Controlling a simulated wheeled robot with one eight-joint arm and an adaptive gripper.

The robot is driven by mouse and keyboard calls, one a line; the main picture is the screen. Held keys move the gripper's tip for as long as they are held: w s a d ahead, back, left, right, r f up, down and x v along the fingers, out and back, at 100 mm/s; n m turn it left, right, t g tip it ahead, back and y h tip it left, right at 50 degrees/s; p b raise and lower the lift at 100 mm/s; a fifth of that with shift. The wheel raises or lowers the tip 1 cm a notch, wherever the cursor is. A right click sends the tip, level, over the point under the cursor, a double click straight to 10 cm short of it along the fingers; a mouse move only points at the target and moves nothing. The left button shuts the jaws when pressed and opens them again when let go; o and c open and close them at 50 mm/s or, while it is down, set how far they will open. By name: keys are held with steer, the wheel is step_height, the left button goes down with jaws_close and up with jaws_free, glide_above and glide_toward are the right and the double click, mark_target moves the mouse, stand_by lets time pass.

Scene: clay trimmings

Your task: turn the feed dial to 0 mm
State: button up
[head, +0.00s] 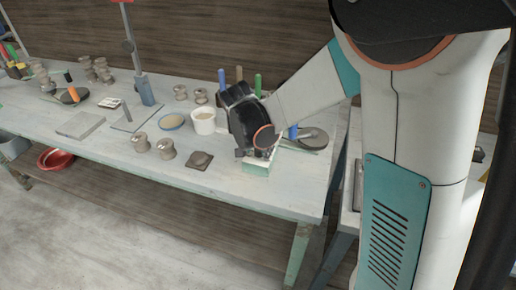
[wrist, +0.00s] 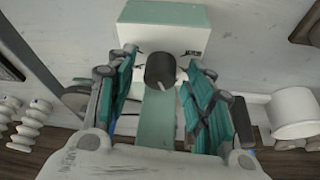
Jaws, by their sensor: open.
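The feed dial (wrist: 160,70) is a dark round knob on the white front of a box with a green top (wrist: 165,14). A pale line shows on the knob, but the scale marks are too small to read. My gripper (wrist: 162,80) is open, with one teal finger on each side of the dial and a gap to both. In the head view the green-and-white box (head: 257,165) stands near the table's front right, below my gripper (head: 254,154). My gripper hides the dial there.
The table (head: 110,150) holds a white cup (head: 204,122), a blue-rimmed dish (head: 171,122), a dark square slab (head: 199,160) and several clay spools (head: 166,148) left of the box. A dark disc (head: 313,137) lies to its right. The table's front edge is close to the box.

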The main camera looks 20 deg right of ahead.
steer(key=c, duration=1.1)
steer(key=shift+o, duration=0.2)
steer(key=n+t+y, duration=0.1)
steer(key=n, duration=0.3)
steer(key=shift+s+d+p, duration=0.1)
steer(key=shift+d+p, duration=0.05)
steer(key=shift+p, duration=0.2)
steer(key=n+y, duration=0.1)
steer(key=n, duration=0.1)
steer(key=n+y, duration=0.1)
steer(key=n, duration=0.2)
steer(key=shift+d+t, duration=0.1)
steer(key=shift+t, duration=0.2)
steer(key=n+y, duration=0.1)
steer(key=n, duration=0.3)
steer(key=shift+d+y+p, duration=0.15)
steer(key=shift+y+p, duration=0.15)
steer(key=shift+y, duration=0.1)
steer(key=shift+n+g+y, duration=0.3)
steer(key=shift+n+y, duration=0.05)
steer(key=shift+n, duration=0.85)
steer(key=shift+n+g+y, duration=0.3)
steer(key=shift+n+y, duration=0.05)
steer(key=shift+n, duration=0.85)
